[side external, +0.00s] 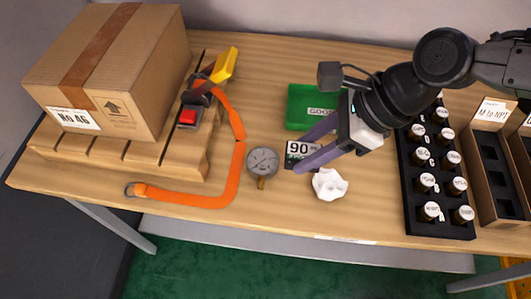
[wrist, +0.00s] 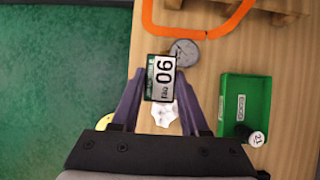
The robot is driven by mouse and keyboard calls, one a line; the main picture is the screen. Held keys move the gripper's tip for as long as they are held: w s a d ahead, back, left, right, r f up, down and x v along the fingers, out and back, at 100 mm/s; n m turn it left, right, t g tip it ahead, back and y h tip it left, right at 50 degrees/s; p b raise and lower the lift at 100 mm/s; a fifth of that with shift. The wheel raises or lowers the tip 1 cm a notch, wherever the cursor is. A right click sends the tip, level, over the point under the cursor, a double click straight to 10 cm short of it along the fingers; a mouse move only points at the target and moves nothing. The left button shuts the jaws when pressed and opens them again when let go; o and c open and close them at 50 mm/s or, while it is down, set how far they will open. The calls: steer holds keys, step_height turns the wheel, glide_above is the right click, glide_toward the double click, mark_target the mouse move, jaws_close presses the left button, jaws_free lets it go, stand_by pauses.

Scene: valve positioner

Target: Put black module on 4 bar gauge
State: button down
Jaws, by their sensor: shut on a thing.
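The black module (side external: 300,149) carries a white label reading 90. It sits between the two purple-grey fingers of my gripper (side external: 303,153), which is shut on it. In the wrist view the module (wrist: 160,78) also shows between the fingertips, label facing the camera. The round grey gauge (side external: 262,162) with a brass stem lies on the table just left of the module. In the wrist view the gauge (wrist: 186,52) is just beyond the module and partly covered by it. Its dial marks are too small to read. I cannot tell the module's exact height above the table.
A green tray labelled GOOD (side external: 300,107) stands behind. An orange strap (side external: 236,180) curves left of the gauge, beside a pallet with a cardboard box (side external: 110,70). A black rack of vials (side external: 440,170) stands right.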

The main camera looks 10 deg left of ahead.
steer(key=w+a+f, duration=0.1)
steer(key=a+f, duration=0.1)
steer(key=w+a+f, duration=0.3)
steer(key=a+f, duration=0.1)
steer(key=shift+w+a+f, duration=0.15)
steer(key=shift+a+f, duration=0.25)
steer(key=shift+w+a+f, duration=0.1)
steer(key=shift+f, duration=0.85)
steer(key=shift+w+a+f, duration=0.1)
steer(key=shift+f, duration=0.8)
steer(key=shift+c, duration=2.1)
jaws_free()
steer(key=shift+f, duration=0.15)
steer(key=v, duration=1.2)
steer(key=shift+d, duration=0.15)
